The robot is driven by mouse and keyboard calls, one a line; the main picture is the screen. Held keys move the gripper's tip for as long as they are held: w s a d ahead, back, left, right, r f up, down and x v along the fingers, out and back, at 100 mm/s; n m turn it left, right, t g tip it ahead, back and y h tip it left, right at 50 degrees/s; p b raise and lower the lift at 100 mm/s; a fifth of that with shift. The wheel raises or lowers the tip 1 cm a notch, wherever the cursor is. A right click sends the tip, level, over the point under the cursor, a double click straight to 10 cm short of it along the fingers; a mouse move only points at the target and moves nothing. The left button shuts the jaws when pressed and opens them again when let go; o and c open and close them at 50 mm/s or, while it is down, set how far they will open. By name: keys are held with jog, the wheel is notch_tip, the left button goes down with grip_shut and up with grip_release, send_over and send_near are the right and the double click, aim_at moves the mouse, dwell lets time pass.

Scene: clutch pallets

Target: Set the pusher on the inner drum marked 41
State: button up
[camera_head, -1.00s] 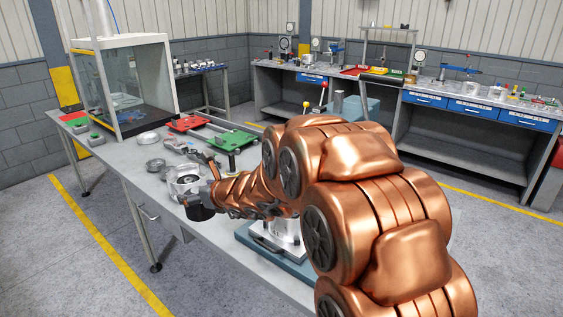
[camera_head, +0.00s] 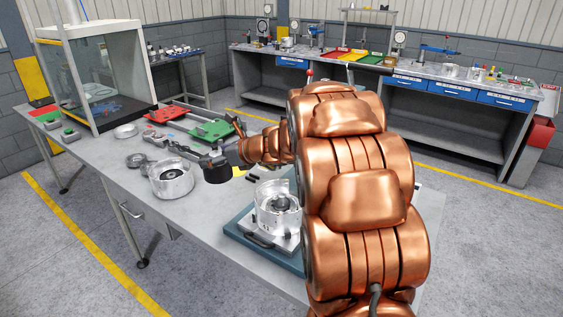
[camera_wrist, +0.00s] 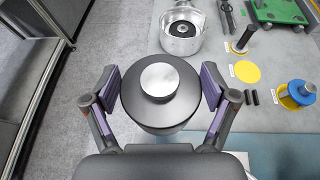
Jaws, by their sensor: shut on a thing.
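My gripper (camera_wrist: 160,92) is shut on the pusher (camera_wrist: 158,110), a dark round body with a bright silver disc on top. In the head view my gripper (camera_head: 222,158) holds the pusher (camera_head: 216,173) upright, beside the silver drum (camera_head: 171,182) that stands on the grey table. That drum also shows beyond the pusher in the wrist view (camera_wrist: 182,42), apart from it. A second silver drum (camera_head: 276,212) sits on a plate over a blue-grey base, nearer my arm. No number 41 is legible on either drum. The pusher's underside is hidden.
On the table (camera_head: 105,170) are a green carriage (camera_head: 211,130), a red carriage (camera_head: 166,114) and a glass-sided cabinet (camera_head: 105,75). Yellow discs (camera_wrist: 246,72), a blue part (camera_wrist: 300,93) and small black pegs lie right of the pusher in the wrist view.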

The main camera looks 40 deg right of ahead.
jog(key=s+d, duration=0.3)
jog(key=d, duration=0.4)
jog(key=n+g+y+p, duration=0.1)
jog(key=n+y+p, duration=0.1)
send_over(282, 195)
notch_tip(282, 195, down, 3)
notch_tip(282, 195, down, 5)
jog(key=b, duration=0.5)
jog(key=shift+w+f, duration=0.1)
jog(key=shift+f, duration=0.55)
jog(key=shift+p, duration=0.45)
dwell(0.8)
jog(key=shift+f, duration=0.25)
dwell(0.6)
jog(key=o, duration=1.4)
jog(key=shift+c, duration=0.2)
